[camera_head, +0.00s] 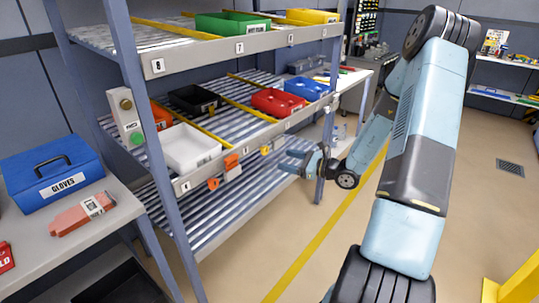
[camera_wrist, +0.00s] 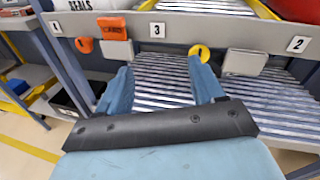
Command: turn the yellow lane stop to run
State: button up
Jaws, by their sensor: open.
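The yellow lane stop (camera_head: 265,150) is a small round knob on the front rail of the middle shelf. In the wrist view the yellow lane stop (camera_wrist: 200,52) sits between the labels 3 and 2, beyond my right finger's tip. My gripper (camera_head: 288,161) is open and empty in front of the rail, to the right of the stop in the head view. In the wrist view my gripper (camera_wrist: 164,78) shows both fingers wide apart, pointing toward the rail. No contact with the stop is visible. Which setting the stop points to is too small to tell.
An orange knob (camera_head: 213,183) and an orange block (camera_head: 231,166) sit farther left on the rail. A white bin (camera_head: 190,148), a red bin (camera_head: 279,102) and a blue bin (camera_head: 308,89) stand on the roller shelf.

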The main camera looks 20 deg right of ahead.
aim_at(266, 152)
jog(key=w+d+f+m+t+h, duration=0.2)
jog(key=d+f+m+t+h, duration=0.1)
jog(key=d+f+m, duration=0.15)
jog(key=x, duration=1.3)
jog(key=shift+w+a+r, duration=0.2)
jog(key=shift+a, duration=0.25)
grip_shut()
